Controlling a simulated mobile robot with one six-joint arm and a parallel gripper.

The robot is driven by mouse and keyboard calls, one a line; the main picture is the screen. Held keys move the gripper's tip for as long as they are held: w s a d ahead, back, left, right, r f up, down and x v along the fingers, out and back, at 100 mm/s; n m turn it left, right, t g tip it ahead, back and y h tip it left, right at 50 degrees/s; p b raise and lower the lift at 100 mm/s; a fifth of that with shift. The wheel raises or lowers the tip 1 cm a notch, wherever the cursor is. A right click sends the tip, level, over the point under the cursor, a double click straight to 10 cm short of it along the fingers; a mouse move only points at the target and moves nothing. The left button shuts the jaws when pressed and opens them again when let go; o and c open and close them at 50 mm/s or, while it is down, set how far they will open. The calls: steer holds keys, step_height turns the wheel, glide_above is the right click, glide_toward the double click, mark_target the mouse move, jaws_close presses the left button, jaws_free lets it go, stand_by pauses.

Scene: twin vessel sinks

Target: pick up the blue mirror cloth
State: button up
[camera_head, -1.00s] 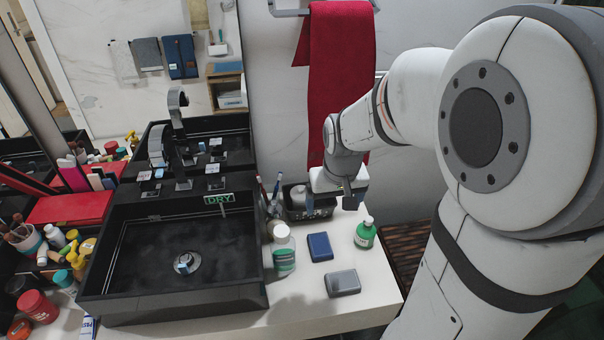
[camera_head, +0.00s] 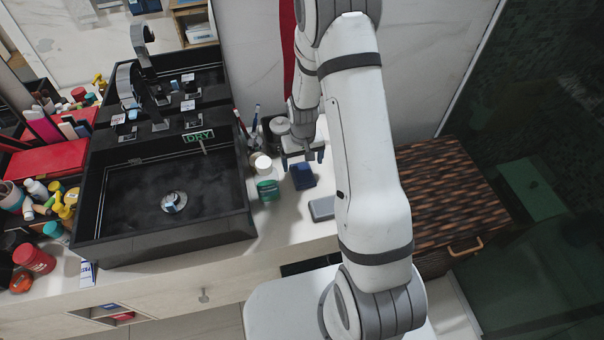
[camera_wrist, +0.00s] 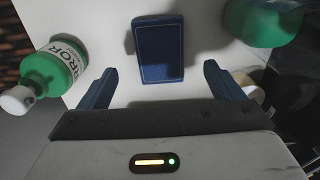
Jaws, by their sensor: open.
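The blue mirror cloth (camera_head: 302,178) lies folded in a small flat rectangle on the white counter, right of the black sink. In the wrist view the cloth (camera_wrist: 160,48) is upright in the upper middle, with a lighter stitched border. In the wrist view my gripper (camera_wrist: 161,68) is open and empty, one finger on each side of the cloth's near end. The fingers look apart from the cloth; the exact height above it is hard to tell.
A green bottle (camera_wrist: 51,70) with a white cap is left of the fingers in the wrist view. The black sink (camera_head: 165,240) is further left.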

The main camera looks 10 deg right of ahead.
mark_target(303, 173)
steer(key=shift+f+p, duration=0.9)
steer(key=shift+f, duration=1.65)
steer(key=c, duration=1.1)
